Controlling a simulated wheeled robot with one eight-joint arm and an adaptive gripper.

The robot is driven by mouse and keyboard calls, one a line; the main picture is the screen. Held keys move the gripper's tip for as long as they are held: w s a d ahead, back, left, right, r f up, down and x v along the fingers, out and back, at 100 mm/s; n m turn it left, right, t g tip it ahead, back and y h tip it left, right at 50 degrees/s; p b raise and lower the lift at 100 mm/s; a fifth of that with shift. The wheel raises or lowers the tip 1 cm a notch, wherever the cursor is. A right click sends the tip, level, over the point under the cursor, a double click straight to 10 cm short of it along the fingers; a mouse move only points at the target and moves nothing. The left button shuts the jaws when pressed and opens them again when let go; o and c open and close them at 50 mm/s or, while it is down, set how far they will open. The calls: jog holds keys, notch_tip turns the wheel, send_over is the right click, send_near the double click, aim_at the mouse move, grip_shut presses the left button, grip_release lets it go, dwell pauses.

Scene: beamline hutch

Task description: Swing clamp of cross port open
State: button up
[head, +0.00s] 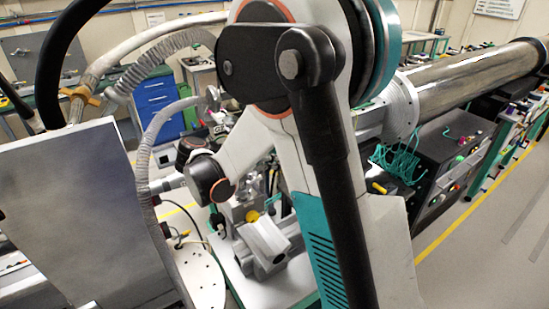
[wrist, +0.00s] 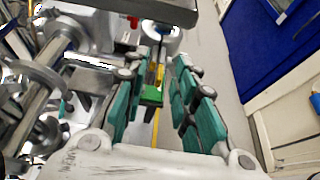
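My gripper (wrist: 158,78) is open in the wrist view, with its two green-padded fingers apart. Nothing is held between them; a green and yellow item (wrist: 153,85) shows beyond the gap. Metal vacuum pipework with round flanges (wrist: 38,78) lies left of the fingers. A metal round-ended part (wrist: 160,32) with a small red piece beside it lies beyond the fingertips. I cannot tell which part is the cross port's clamp, or whether it is open or shut. In the head view my arm hides much of the pipework, and the fingers cannot be made out.
In the head view, a large grey panel (head: 80,215) stands at left and a long steel beam pipe (head: 480,75) runs right. A blue drawer cabinet (head: 158,105) stands behind. A grey metal block (head: 265,240) sits near my arm. Floor shows at far right.

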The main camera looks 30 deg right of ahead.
jog(key=shift+c, duration=0.6)
grip_shut()
jog(key=shift+s, duration=0.1)
